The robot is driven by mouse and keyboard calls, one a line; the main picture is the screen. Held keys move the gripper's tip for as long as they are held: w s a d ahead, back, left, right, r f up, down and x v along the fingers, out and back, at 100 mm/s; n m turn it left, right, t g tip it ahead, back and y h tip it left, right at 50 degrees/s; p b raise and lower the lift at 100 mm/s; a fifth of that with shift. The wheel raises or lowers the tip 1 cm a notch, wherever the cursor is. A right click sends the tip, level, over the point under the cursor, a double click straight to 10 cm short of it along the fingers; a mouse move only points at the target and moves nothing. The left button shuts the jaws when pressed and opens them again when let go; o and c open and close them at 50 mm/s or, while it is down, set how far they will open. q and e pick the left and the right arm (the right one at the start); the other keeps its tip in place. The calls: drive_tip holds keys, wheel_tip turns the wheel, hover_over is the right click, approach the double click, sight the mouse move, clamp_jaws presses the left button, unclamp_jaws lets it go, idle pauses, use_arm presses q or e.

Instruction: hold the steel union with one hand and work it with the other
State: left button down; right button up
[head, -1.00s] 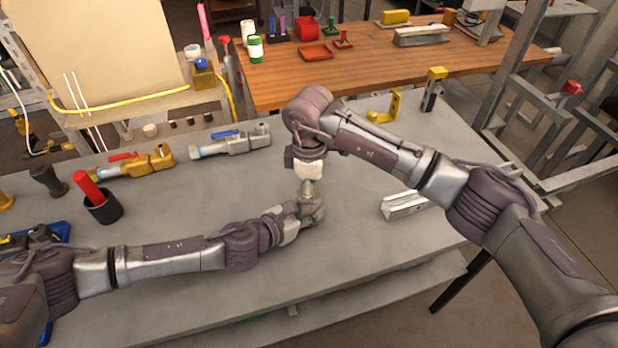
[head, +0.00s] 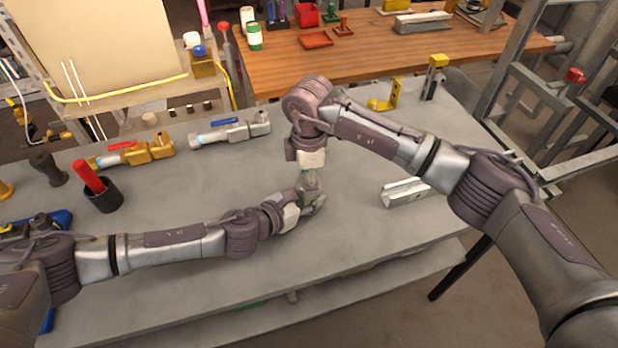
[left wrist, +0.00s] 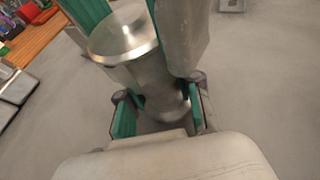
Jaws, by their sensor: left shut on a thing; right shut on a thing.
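The steel union (left wrist: 122,45) is a shiny metal cylinder with a flat round top; it stands upright in the left wrist view. In the head view it is mostly hidden between the two grippers. My left gripper (head: 312,205) comes in low from the left and is shut on the union's lower part; its green-padded fingers (left wrist: 158,110) flank it in the wrist view. My right gripper (head: 310,178) points down from above and is shut on the union's upper part. Its long fingers, also green-padded, lie on either side of the top.
The grey bench is clear around the hands. Behind are a brass valve with a red handle (head: 140,152) and a steel valve with a blue handle (head: 230,132). A black cup (head: 104,196) stands left, a metal V-block (head: 405,192) right, a yellow bracket (head: 385,100) at the back.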

use_arm(q)
drive_tip(key=shift+f, duration=0.1)
use_arm(e)
drive_tip(key=n, duration=2)
drive_tip(key=shift+n, duration=0.3)
drive_tip(key=n, duration=0.8)
drive_tip(key=shift+n, duration=0.4)
drive_tip(key=n, duration=0.4)
drive_tip(key=shift+r, duration=0.1)
drive_tip(key=n, duration=1.3)
drive_tip(key=shift+n, duration=0.3)
drive_tip(key=n, duration=0.4)
drive_tip(key=shift+n, duration=0.3)
drive_tip(key=shift+r, duration=0.25)
drive_tip(key=shift+r, duration=0.9)
